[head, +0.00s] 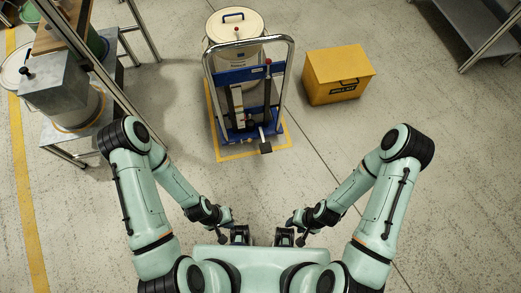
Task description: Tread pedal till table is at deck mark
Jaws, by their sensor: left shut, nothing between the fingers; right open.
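A blue lift cart (241,75) with a chrome push handle stands ahead of me in the head view. A black foot pedal (265,147) sticks out low at its near side. I cannot make out the deck mark. My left gripper (240,235) is shut and empty, close in front of my body. My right gripper (284,237) is open and empty beside it. Both are well apart from the cart and pedal.
A yellow spill kit box (338,74) stands right of the cart. A metal stand (70,145) with containers is at the left, and a grey shelf (470,25) at the upper right. Yellow tape (222,158) outlines the cart's floor spot. Floor between me and the cart is clear.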

